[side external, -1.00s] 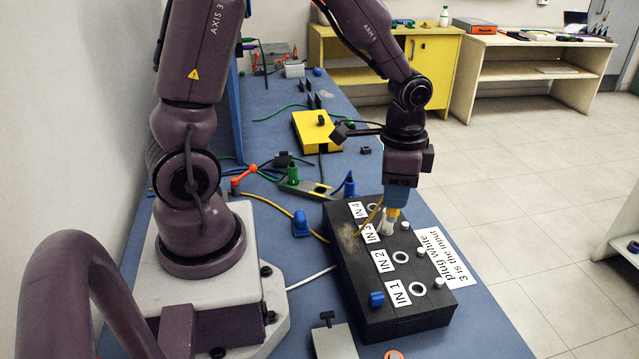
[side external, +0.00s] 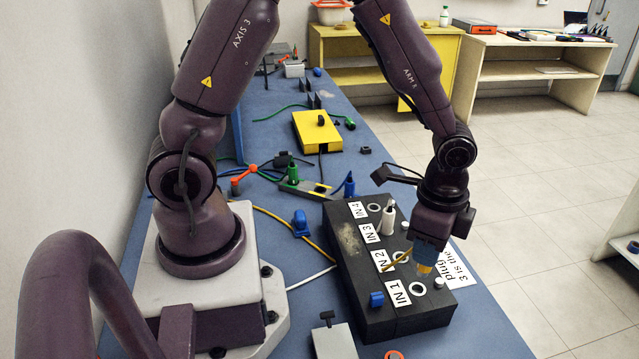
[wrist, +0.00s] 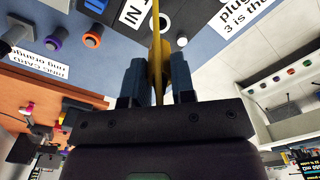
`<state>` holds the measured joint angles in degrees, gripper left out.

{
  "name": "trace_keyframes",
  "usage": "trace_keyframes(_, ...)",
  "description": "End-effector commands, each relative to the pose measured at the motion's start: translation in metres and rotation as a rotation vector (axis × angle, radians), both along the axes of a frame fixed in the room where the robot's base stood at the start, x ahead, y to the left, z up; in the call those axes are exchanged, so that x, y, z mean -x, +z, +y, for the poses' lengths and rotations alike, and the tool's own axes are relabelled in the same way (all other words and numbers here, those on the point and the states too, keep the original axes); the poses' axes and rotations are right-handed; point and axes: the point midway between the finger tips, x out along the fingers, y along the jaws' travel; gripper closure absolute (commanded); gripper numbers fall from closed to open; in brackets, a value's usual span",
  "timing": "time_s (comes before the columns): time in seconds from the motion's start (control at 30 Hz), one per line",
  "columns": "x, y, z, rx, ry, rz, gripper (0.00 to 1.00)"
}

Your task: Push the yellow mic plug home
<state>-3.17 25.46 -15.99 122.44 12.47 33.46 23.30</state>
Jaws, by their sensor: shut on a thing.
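My gripper (side external: 425,264) is shut on the yellow mic plug (side external: 426,269), above the black input box (side external: 352,272). In the wrist view the yellow plug (wrist: 160,60) shows between the two blue-grey fingers. A white plug (side external: 388,217) stands upright at IN 3. The IN 4 ring (side external: 374,208) looks empty.
A blue knob (side external: 376,299) sits on the box's near left. A small white peg (side external: 438,283) stands beside IN 1. Behind lie a yellow box (side external: 317,131), a blue plug (side external: 349,186) and loose cables. A grey box (side external: 335,343) stands in front.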

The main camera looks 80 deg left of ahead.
Motion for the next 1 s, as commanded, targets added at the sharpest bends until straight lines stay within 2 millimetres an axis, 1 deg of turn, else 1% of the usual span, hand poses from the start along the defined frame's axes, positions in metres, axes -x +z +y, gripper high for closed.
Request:
trace_keyframes(0.53, 0.001, -0.002, 0.001, -0.001, 0.000, 0.001, 1.00)
trace_keyframes(1.0, 0.001, -0.028, 0.001, 0.000, 0.000, 0.001, 1.00)
